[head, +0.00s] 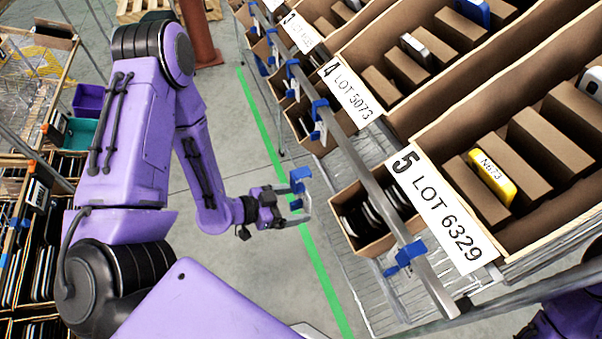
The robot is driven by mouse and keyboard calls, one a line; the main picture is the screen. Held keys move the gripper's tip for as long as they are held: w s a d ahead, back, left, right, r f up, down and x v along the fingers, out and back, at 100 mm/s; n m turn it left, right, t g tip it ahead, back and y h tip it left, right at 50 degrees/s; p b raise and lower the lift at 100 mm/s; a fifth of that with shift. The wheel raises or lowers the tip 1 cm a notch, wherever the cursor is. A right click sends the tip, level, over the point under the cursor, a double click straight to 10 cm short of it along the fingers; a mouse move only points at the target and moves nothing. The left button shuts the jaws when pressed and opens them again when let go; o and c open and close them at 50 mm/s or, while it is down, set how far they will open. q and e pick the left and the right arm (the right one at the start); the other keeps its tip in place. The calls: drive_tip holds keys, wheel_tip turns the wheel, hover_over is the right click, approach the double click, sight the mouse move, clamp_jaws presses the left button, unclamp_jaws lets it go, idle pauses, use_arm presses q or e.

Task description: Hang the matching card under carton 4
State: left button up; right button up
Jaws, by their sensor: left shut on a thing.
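Carton 4 (402,101) is a tilted brown carton with dividers. Its white label (351,95) reads "4 LOT 5073". A metal rail (352,160) runs below the carton labels, with blue clips on it. One blue clip (319,107) sits on the rail beside label 4, with a small pale piece below it. My left gripper (297,200) is over the aisle, left of the rail and apart from it. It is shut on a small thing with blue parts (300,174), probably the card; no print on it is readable. My right gripper is out of view.
Carton 5 (545,230), labelled "LOT 6329", is at the right with a yellow device (492,178) inside. A smaller bin (372,243) of dark items stands below the rail. Another blue clip (404,257) is on the rail there. Racks with bins (38,265) stand left.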

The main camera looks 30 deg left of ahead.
use_arm(q)
drive_tip(key=shift+s+f+m+h, duration=0.15)
drive_tip(key=shift+s+m+h, duration=0.15)
drive_tip(key=shift+s, duration=0.05)
drive_tip(key=shift+w+d, duration=0.2)
drive_tip(key=shift+d, duration=0.15)
drive_tip(key=shift+w+d, duration=0.4)
drive_tip(key=shift+w, duration=0.3)
drive_tip(key=w+d+f+b, duration=0.1)
drive_tip(key=w+d+b, duration=0.1)
drive_tip(key=w+d, duration=0.6)
drive_tip(key=shift+w+d+f, duration=0.15)
drive_tip(key=shift+w+f, duration=0.15)
drive_tip(key=shift+w, duration=0.95)
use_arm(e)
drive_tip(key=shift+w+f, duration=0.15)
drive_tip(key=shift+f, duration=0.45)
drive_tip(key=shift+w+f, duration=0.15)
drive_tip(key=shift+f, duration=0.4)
